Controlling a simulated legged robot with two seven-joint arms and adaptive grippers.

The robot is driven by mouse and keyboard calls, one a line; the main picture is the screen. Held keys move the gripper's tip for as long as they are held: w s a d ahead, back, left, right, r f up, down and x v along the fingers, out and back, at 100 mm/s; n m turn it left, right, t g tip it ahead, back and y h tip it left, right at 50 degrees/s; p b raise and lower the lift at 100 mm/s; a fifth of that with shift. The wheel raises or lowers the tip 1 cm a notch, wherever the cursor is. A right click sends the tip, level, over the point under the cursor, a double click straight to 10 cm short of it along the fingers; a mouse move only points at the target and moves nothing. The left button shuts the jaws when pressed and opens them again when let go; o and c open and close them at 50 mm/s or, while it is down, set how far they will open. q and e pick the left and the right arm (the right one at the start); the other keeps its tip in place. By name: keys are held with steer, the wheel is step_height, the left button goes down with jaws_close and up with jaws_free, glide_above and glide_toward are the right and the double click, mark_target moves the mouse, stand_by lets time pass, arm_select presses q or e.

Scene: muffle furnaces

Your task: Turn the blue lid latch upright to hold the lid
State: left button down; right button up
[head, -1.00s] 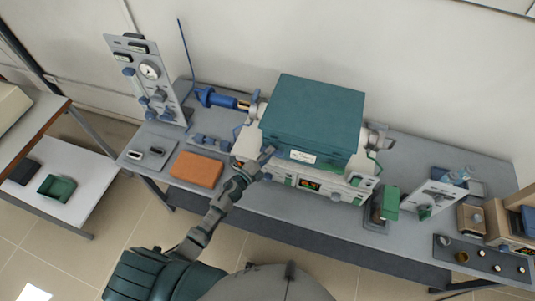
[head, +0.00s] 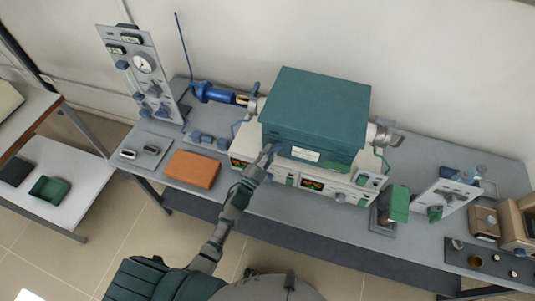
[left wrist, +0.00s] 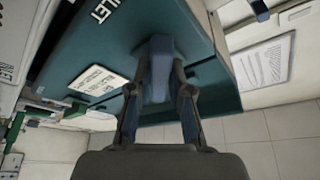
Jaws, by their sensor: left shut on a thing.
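The teal furnace lid (head: 315,105) is closed on the white furnace body (head: 340,185). My left gripper (head: 266,160) is at the lid's front left lower edge. In the left wrist view my left gripper (left wrist: 160,92) is shut on the blue latch (left wrist: 159,62), with one finger on each side of it. The latch lies against the teal lid face (left wrist: 100,50), and its lower part is between the fingers. In the head view the latch is mostly hidden by the gripper, so its exact tilt cannot be told. My right gripper is not in view.
An orange block (head: 192,169) lies left of the furnace. A green block (head: 398,204) stands right of the furnace. The bench front between the orange block and furnace is narrow.

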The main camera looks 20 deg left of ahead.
arm_select(q)
steer(key=n, duration=0.2)
steer(key=n+t+y, duration=0.1)
steer(key=n, duration=0.1)
steer(key=n+y+b, duration=0.1)
steer(key=n, duration=0.1)
steer(key=shift+d+r+t, duration=0.1)
steer(key=shift+d+t, duration=0.3)
steer(key=n+y, duration=0.1)
steer(key=n, duration=0.1)
steer(key=n+y, duration=0.1)
steer(key=n, duration=0.1)
steer(key=shift+r+n+t+y, duration=0.2)
steer(key=shift+n+t+y, duration=0.1)
steer(key=shift+n+y, duration=0.4)
steer(key=shift+n, duration=0.1)
steer(key=shift+w+r+n, duration=0.1)
steer(key=shift+n, duration=0.2)
steer(key=c, duration=1.1)
jaws_free()
steer(key=shift+c, duration=0.2)
steer(key=shift+o, duration=0.3)
steer(key=shift+f, duration=0.2)
